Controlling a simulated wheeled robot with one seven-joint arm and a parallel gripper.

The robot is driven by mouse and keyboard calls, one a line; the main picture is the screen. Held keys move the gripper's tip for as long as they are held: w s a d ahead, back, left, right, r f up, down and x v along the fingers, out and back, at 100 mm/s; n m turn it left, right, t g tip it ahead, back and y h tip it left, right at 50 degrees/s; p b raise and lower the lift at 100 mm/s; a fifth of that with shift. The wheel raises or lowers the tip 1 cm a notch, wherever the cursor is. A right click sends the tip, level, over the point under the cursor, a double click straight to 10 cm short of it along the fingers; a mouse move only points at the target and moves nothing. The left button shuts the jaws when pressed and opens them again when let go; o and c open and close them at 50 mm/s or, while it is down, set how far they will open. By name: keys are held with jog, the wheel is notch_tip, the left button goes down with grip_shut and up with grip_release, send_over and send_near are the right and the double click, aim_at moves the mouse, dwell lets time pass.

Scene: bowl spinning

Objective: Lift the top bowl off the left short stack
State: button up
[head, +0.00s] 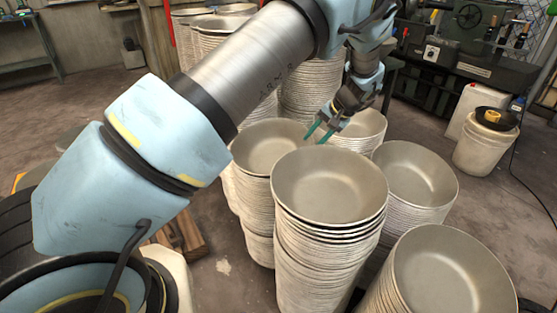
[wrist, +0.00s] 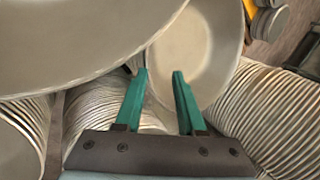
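The top bowl (head: 262,150) of the left short stack is a wide, pale grey-beige bowl, open side up, left of and behind the taller front stack (head: 325,255). My gripper (head: 318,132) points down near this bowl's right rim, with its two teal fingers apart. In the wrist view, my gripper (wrist: 161,73) is open with nothing held between its fingers. A bowl's pale inside (wrist: 195,50) shows beyond the fingertips, and a larger bowl (wrist: 70,45) fills the upper left. I cannot tell whether the fingers touch a rim.
More bowl stacks stand close around: behind the gripper (head: 365,124), to the right (head: 415,172) and at the front right (head: 450,270). Taller stacks (head: 300,88) rise at the back. A white bucket (head: 485,148) stands at the right. Open floor (head: 70,95) lies at the left.

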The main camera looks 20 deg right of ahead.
jog(key=x, duration=0.5)
jog(key=shift+s+d+f+p, duration=0.2)
jog(key=shift+d+f+p, duration=0.1)
jog(key=shift+f+p, duration=0.1)
jog(key=shift+s+p+x, duration=0.2)
jog(key=shift+p+x, duration=0.15)
jog(key=shift+x, duration=0.95)
jog(key=shift+s+p+x, duration=0.2)
jog(key=shift+p+x, duration=0.1)
jog(key=shift+x, duration=1)
jog(key=shift+f, duration=0.15)
grip_shut()
